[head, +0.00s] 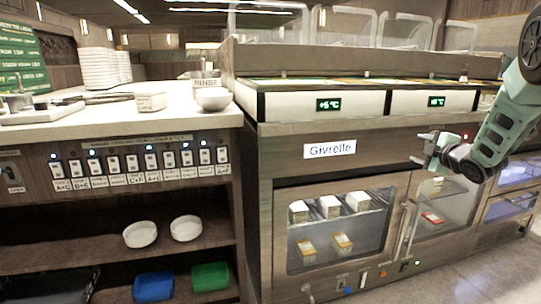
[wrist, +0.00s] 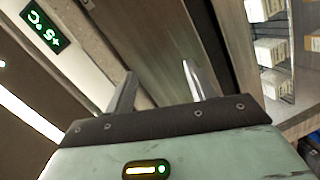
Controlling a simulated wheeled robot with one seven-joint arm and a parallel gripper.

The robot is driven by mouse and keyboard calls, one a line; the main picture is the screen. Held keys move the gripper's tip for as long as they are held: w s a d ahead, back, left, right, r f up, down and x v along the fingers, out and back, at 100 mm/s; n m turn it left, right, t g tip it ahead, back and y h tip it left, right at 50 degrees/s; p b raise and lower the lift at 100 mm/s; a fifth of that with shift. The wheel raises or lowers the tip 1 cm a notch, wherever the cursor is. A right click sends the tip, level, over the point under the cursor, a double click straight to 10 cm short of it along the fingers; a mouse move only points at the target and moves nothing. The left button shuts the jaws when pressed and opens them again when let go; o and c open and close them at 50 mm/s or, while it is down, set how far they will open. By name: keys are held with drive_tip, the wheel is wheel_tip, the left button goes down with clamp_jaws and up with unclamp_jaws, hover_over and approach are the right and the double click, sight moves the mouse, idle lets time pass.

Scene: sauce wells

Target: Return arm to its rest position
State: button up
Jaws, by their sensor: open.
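My gripper (head: 422,147) is at the right in the head view, at the end of my green arm, in front of the refrigerated counter's wooden front. It points left and sits just above the level of the right glass door. In the wrist view my gripper (wrist: 158,85) shows two fingers apart with nothing between them. Behind them is the brown front panel of the counter.
The refrigerated counter (head: 331,172) has two glass doors with vertical handles (head: 408,228). Floor (head: 490,277) shows clear at lower right.

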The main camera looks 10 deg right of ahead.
drive_tip(key=s+a+f+m+g+y, duration=0.15)
drive_tip(key=a+m+g, duration=0.25)
drive_tip(key=a, duration=1.6)
drive_tip(key=s+a+f+m+g, duration=0.1)
drive_tip(key=s+a+g, duration=0.1)
drive_tip(key=s+a, duration=0.4)
drive_tip(key=s+a+f+g, duration=0.2)
drive_tip(key=s+a, duration=0.2)
drive_tip(key=a, duration=0.5)
drive_tip(key=s+a+f+m+g, duration=0.15)
drive_tip(key=s+a+g, duration=0.3)
drive_tip(key=s, duration=1.05)
drive_tip(key=s+a+f+g, duration=0.25)
drive_tip(key=s+a, duration=0.35)
drive_tip(key=s, duration=1)
wheel_tip(320, 180, up, 39)
drive_tip(key=g+p, duration=0.1)
drive_tip(key=p, duration=3.8)
drive_tip(key=shift+d, duration=0.15)
drive_tip(key=shift+s, duration=0.1)
